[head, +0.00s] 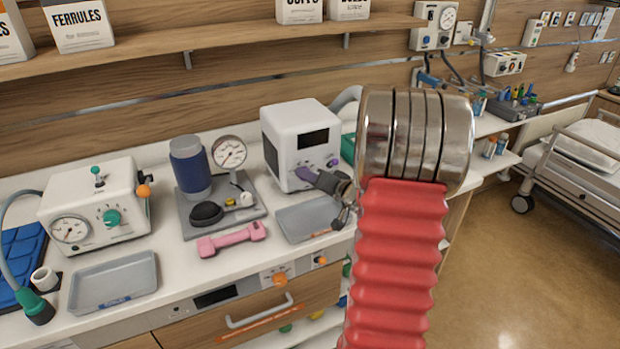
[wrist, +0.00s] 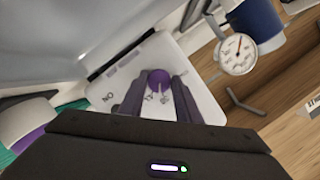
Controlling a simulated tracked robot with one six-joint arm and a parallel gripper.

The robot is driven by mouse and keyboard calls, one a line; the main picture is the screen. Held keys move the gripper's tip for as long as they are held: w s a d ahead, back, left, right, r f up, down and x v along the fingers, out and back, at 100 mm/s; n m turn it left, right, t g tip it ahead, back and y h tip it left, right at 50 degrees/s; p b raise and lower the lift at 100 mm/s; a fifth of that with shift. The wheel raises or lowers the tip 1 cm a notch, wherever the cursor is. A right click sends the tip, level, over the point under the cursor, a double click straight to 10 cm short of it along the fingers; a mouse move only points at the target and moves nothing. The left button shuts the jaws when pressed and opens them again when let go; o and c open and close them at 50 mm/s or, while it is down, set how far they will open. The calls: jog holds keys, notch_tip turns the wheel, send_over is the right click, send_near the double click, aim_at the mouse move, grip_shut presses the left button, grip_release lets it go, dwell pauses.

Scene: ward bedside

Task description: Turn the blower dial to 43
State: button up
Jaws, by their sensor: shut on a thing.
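The blower is a white box (head: 300,135) with a dark screen (head: 313,140) on the counter. Its purple dial (head: 307,176) is low on the front face, and a smaller purple knob (head: 333,162) sits to its right. My gripper (head: 318,181) reaches in from the right and is shut on the dial. In the wrist view, the two dark fingers (wrist: 156,95) stand on either side of the purple dial (wrist: 159,78) against the white face. The dial's scale is mostly hidden or too small to read, and the screen shows no legible number.
A grey tray (head: 295,232) lies below the blower. A pink dumbbell (head: 231,240) and a stand with a blue cylinder (head: 190,168) and a gauge (head: 229,152) are to its left. My red arm hides the counter at right. Open floor (head: 500,280) lies beyond.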

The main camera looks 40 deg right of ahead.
jog(key=shift+d+f, duration=0.1)
jog(key=shift+c, duration=0.4)
jog(key=shift+s+d+f+m+t+y, duration=0.1)
jog(key=shift+m+t+y, duration=0.2)
jog(key=shift+m, duration=0.8)
jog(key=shift+f+m+t+y, duration=0.15)
jog(key=shift+m+t+y, duration=0.45)
jog(key=shift+m, duration=1.1)
jog(key=o, duration=1.1)
jog(key=shift+c, duration=0.2)
jog(key=s, duration=0.4)
jog(key=s+r, duration=0.1)
jog(key=s, duration=0.8)
jog(key=shift+s+d+r, duration=0.25)
jog(key=shift+s+r, duration=0.1)
